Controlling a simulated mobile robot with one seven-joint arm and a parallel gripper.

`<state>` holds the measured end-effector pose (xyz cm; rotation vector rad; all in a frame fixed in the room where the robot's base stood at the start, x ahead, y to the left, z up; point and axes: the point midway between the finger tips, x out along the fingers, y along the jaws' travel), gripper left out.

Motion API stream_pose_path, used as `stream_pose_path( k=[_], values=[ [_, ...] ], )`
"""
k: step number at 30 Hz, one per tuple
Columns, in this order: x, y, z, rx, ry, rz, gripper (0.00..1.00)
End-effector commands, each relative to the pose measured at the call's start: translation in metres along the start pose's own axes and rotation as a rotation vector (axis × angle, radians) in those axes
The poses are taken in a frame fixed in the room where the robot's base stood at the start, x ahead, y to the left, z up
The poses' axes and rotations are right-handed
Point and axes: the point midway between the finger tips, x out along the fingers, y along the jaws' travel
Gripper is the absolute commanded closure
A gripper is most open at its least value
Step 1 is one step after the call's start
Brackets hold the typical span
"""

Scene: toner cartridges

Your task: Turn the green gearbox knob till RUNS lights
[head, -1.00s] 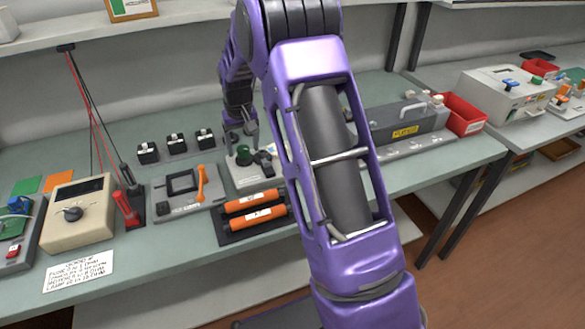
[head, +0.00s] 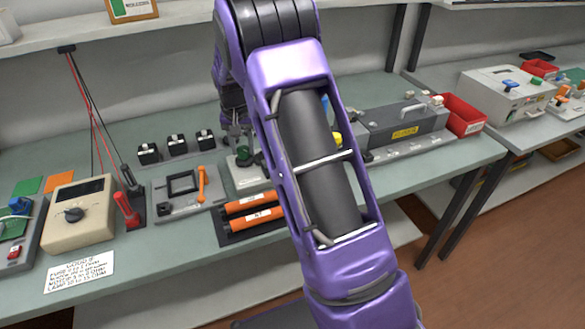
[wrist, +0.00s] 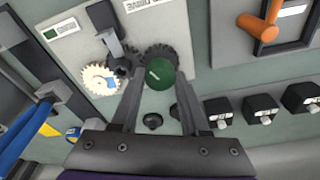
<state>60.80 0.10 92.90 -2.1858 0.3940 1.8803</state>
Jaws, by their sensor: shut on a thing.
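The green knob (wrist: 159,74) sits over a dark gear on the pale gearbox plate (wrist: 80,50) in the wrist view. My gripper (wrist: 158,84) is shut on it, one finger on each side. A white mark shows on the knob's top. A cream gear (wrist: 101,78) and dark gears are beside it. A small dark green square (wrist: 50,34) is at the plate's corner by lettering too small to read; it does not look bright. In the head view the green knob (head: 243,153) shows below my gripper, and my arm hides the plate's right part.
Three black blocks (head: 177,143) stand left of the gearbox. A grey fixture with an orange handle (head: 201,184) and a tray of orange cylinders (head: 250,204) are close by. A grey machine (head: 405,125) and a red bin (head: 460,114) stand to the right.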

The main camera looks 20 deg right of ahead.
Motion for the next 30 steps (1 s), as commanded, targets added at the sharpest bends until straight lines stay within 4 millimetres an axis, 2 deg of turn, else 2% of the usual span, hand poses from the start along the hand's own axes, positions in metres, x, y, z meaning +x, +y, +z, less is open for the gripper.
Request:
stream_pose_path(
  k=[4,11,21,30],
  values=[
    [-0.0011,-0.0012,-0.0002,0.167,0.001,0.027,0.91],
    [-0.0013,-0.0014,-0.0003,0.290,0.000,0.043,0.91],
    [-0.0021,-0.0018,-0.0006,0.712,0.000,0.109,0.91],
    [-0.0006,-0.0016,-0.0009,0.886,0.000,0.134,0.91]
  ],
)
